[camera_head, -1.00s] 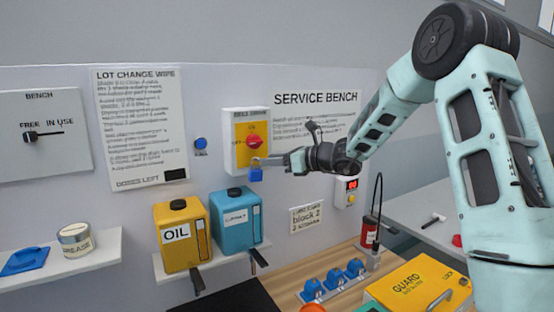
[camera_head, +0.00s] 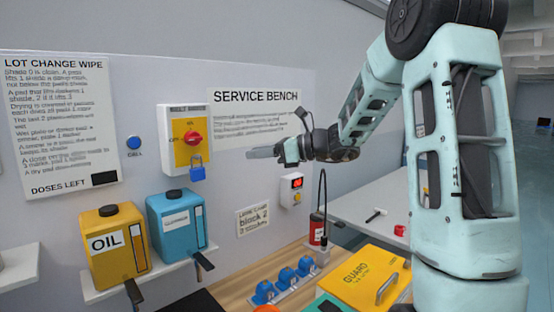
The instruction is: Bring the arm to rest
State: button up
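My gripper (camera_head: 264,152) is raised in front of the wall panel, its grey fingers pointing left. I see it from the side, so I cannot tell whether the fingers are open or shut. No object shows in it. To its left is a switch box with a red knob (camera_head: 193,137) on a yellow plate. A blue padlock (camera_head: 197,172) hangs below the knob. The fingertips are apart from the box and the padlock in the picture. My pale green arm is bent, rising to a dark joint at the top right.
A yellow oil can (camera_head: 112,250) and a blue can (camera_head: 177,222) stand on a shelf at left. Below my gripper are blue pieces (camera_head: 285,277), a red cylinder (camera_head: 317,231) and a yellow guard cover (camera_head: 365,270). A grey table (camera_head: 380,207) is behind my arm.

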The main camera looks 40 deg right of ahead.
jog(key=shift+b+v, duration=0.4)
jog(key=shift+v, duration=1.95)
jog(key=s+a+f+n+g, duration=0.3)
jog(key=a+f+n+g, duration=0.15)
jog(key=a, duration=0.45)
jog(key=s+a+f+n+g+b, duration=0.1)
jog(key=s+a+f+n+g, duration=0.2)
jog(key=a+f+n, duration=0.35)
jog(key=s+a+f+n+g, duration=0.3)
jog(key=a+n+g, duration=0.1)
jog(key=a, duration=0.7)
jog(key=s+a+f+n+g+h+b, duration=0.1)
jog(key=s+a+f+n+h, duration=0.2)
jog(key=s+n, duration=0.6)
jog(key=s+a+f+n+h+b, duration=0.1)
jog(key=s+a+f+n+h, duration=0.3)
jog(key=n, duration=0.9)
jog(key=s+f+h, duration=0.1)
jog(key=s+f, duration=0.2)
jog(key=s, duration=0.2)
jog(key=shift+g+h, duration=0.3)
jog(key=shift+g, duration=0.05)
